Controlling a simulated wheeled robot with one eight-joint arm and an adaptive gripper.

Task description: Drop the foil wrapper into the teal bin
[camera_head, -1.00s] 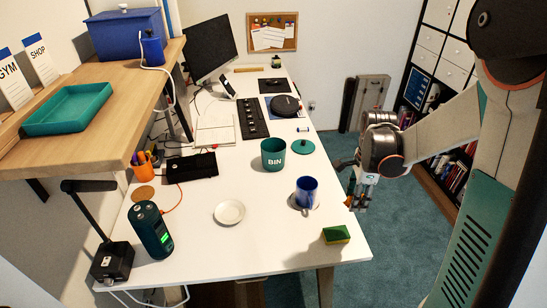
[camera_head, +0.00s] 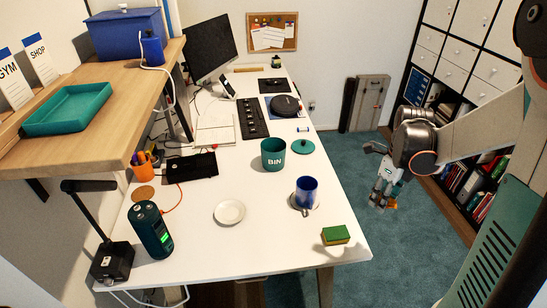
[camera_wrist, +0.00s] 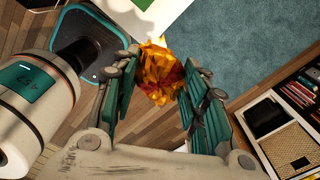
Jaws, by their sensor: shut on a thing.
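The foil wrapper (camera_wrist: 158,74) is a crumpled orange-gold ball with a dark red patch. My gripper (camera_wrist: 161,68) is shut on it, with the teal fingers on either side in the wrist view. In the head view my gripper (camera_head: 382,199) hangs over the carpet to the right of the desk, and a bit of orange foil (camera_head: 392,205) shows at its tips.
A teal lid (camera_head: 303,147) lies right of the bin. A blue mug (camera_head: 307,190) and a sponge (camera_head: 336,234) stand near the desk's right edge. A white saucer (camera_head: 229,212) lies left of them. A bookshelf (camera_head: 464,185) stands on the right.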

